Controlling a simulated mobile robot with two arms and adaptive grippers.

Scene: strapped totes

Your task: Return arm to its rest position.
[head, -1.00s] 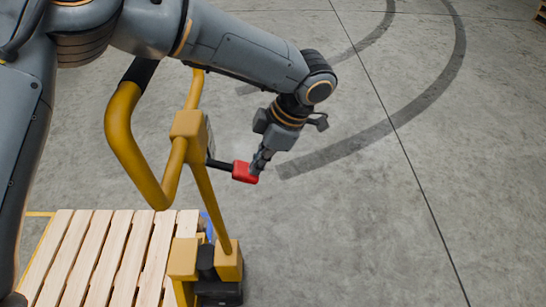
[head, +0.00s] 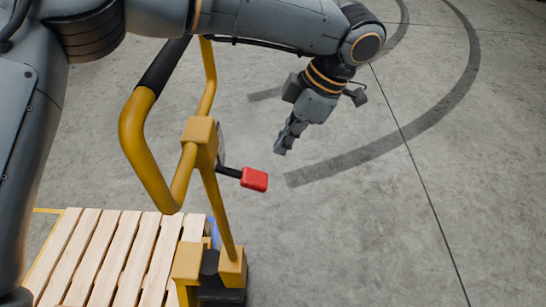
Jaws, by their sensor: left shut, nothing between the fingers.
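My left gripper (head: 281,149) is shut and empty, pointing down over the concrete floor. It is above and to the right of a red knob (head: 254,179) on a short black lever, with a visible gap between them. The lever comes out of a yellow tubular handle frame (head: 145,160) with a black grip at its top. My left arm reaches across the top of the view. My right gripper is not in view.
A slatted wooden pallet (head: 110,245) lies at the lower left, beside the yellow frame's base. Grey concrete floor (head: 370,230) with dark curved tyre marks is clear to the right.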

